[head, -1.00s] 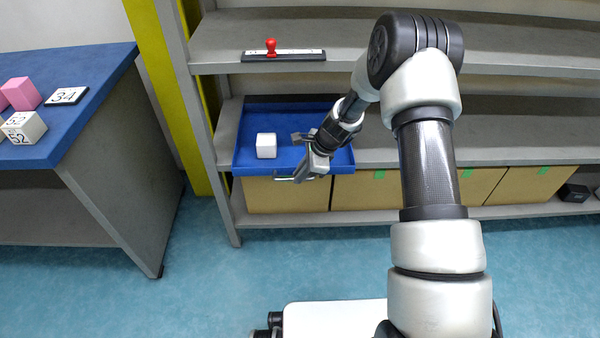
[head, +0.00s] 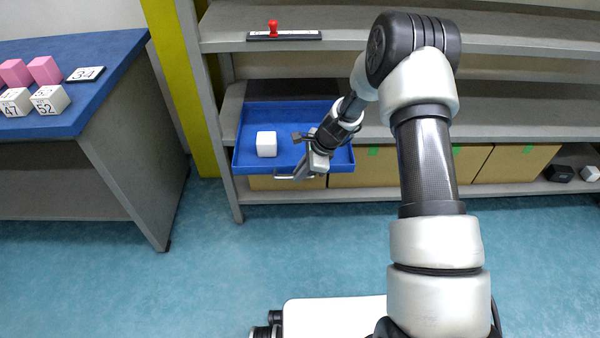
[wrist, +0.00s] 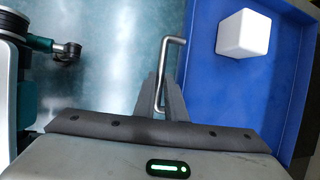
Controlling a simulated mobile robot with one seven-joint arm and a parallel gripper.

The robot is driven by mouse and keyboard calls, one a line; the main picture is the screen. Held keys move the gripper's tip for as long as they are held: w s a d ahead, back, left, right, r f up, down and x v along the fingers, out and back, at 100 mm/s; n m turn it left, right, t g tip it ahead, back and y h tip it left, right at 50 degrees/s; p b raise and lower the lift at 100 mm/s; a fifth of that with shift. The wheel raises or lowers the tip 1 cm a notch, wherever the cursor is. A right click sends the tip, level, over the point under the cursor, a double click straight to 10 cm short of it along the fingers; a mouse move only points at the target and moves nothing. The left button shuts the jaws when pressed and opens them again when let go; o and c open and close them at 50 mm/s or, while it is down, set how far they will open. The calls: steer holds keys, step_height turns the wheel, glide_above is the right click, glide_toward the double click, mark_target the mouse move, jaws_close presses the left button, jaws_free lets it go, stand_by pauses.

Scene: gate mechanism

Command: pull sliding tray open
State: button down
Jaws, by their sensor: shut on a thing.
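The blue sliding tray (head: 245,167) sits on the middle shelf and sticks out past the shelf's front edge. It also fills the right side of the wrist view (wrist: 206,95). A white cube (head: 266,144) rests inside it, seen too in the wrist view (wrist: 243,34). The tray's metal bar handle (head: 288,177) is on its front face; the wrist view shows the handle (wrist: 176,62) running between my fingers. My gripper (head: 303,172) is shut on the handle at the tray's front. In the wrist view my gripper (wrist: 160,98) hides part of the handle.
A grey shelf unit (head: 400,125) holds the tray, with cardboard boxes (head: 510,163) below. A red-knobbed slider (head: 273,30) is on the upper shelf. A blue-topped table (head: 100,60) with pink and numbered cubes stands left. The floor in front is clear.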

steer(key=shift+d, duration=0.1)
steer(key=c, duration=1.8)
jaws_free()
steer(key=p+v, duration=0.4)
steer(key=v, duration=1.3)
steer(key=shift+r, duration=0.3)
